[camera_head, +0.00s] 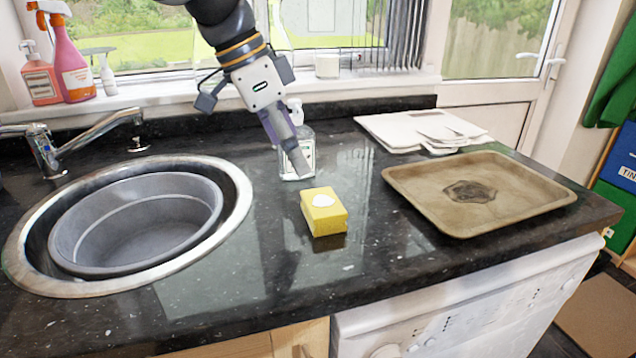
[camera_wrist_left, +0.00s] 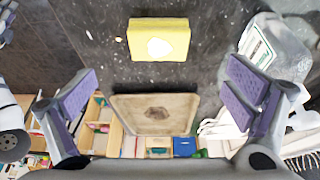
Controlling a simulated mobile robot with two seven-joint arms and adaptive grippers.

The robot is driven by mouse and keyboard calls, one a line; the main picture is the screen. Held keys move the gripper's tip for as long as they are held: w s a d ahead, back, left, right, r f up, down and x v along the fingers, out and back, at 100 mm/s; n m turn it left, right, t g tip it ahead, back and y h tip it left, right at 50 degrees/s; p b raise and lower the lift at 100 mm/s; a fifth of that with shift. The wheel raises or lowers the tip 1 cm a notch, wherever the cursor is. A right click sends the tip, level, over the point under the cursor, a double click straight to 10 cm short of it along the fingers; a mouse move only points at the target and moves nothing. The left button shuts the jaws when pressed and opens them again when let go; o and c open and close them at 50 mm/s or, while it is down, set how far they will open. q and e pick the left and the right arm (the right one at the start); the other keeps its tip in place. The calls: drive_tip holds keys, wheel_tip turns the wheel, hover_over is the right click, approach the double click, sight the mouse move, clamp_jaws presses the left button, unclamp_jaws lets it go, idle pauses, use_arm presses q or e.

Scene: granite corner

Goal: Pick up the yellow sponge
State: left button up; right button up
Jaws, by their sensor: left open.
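The yellow sponge (camera_head: 329,222) lies flat on the dark granite counter, with a white patch of foam or cream on top. My left gripper (camera_head: 287,143) hangs above the counter, behind and to the left of the sponge, apart from it. In the left wrist view, its two purple-padded fingers (camera_wrist_left: 162,88) are spread wide with nothing between them. The sponge (camera_wrist_left: 139,42) shows there at top centre, beyond the fingertips. My right gripper is not seen in either view.
A clear soap bottle (camera_head: 298,160) stands just behind the sponge, close to my left gripper. A worn brown tray (camera_head: 415,187) lies to the right, with white boards (camera_head: 390,132) behind it. A round sink (camera_head: 240,190) is on the left. The counter in front of the sponge is clear.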

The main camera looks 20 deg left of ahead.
sight(322, 201)
use_arm(q)
drive_tip(key=x, duration=1)
drive_tip(key=shift+d+f+b, duration=0.3)
drive_tip(key=shift+d, duration=0.1)
drive_tip(key=shift+w+d+f, duration=0.15)
drive_tip(key=shift+w+f, duration=0.1)
drive_tip(key=shift+f, duration=0.1)
drive_tip(key=c, duration=1.1)
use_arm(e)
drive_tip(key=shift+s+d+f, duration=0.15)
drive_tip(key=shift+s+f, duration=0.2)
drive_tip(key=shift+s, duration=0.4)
